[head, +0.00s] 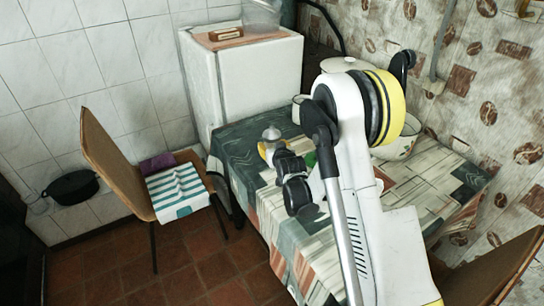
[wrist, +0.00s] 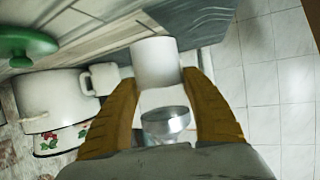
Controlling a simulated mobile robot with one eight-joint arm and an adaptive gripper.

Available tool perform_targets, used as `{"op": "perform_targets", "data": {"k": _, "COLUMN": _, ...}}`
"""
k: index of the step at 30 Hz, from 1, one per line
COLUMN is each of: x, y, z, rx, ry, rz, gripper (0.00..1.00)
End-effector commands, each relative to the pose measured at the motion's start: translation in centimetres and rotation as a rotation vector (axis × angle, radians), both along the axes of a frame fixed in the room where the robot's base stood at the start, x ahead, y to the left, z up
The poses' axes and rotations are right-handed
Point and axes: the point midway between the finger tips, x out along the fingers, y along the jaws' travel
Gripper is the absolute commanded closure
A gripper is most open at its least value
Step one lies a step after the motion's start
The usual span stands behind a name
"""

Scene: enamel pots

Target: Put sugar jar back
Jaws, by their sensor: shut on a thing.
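My gripper (wrist: 160,82) has its yellow fingers on both sides of a pale jar-like thing with a grey, shiny, rounded part (wrist: 165,122), which I take to be the sugar jar. The jar shows in the head view as a small pale thing with a pointed top (head: 271,133). It is above or at the far left part of the table; I cannot tell if it touches the cloth. A white cylinder (wrist: 157,62) shows at the fingertips in the wrist view; I cannot tell whether it is part of the jar. My arm hides much of the table.
A white enamel pot (wrist: 45,100), a flowered pot (wrist: 62,139) and a green lid (wrist: 25,47) are at the left in the wrist view. A white fridge (head: 255,80) stands behind the table (head: 300,235). Chairs stand at left (head: 118,160) and right (head: 495,272).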

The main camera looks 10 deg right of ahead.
Motion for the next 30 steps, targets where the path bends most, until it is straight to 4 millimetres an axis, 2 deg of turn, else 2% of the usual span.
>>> {"op": "perform_targets", "data": {"k": 6, "x": 0.0, "y": 0.0, "z": -3.5, "rx": 0.000, "ry": -0.001, "rz": 0.000, "gripper": 0.86}}
{"op": "perform_targets", "data": {"k": 17, "x": 0.0, "y": 0.0, "z": -3.7, "rx": 0.000, "ry": 0.000, "rz": 0.000, "gripper": 0.86}}
{"op": "perform_targets", "data": {"k": 18, "x": 0.0, "y": 0.0, "z": -3.8, "rx": 0.000, "ry": 0.000, "rz": 0.000, "gripper": 0.42}}
{"op": "perform_targets", "data": {"k": 20, "x": 0.0, "y": 0.0, "z": -3.8, "rx": 0.000, "ry": 0.000, "rz": 0.000, "gripper": 0.23}}
{"op": "perform_targets", "data": {"k": 30, "x": -0.1, "y": 0.0, "z": -3.6, "rx": 0.000, "ry": 0.000, "rz": 0.000, "gripper": 0.23}}
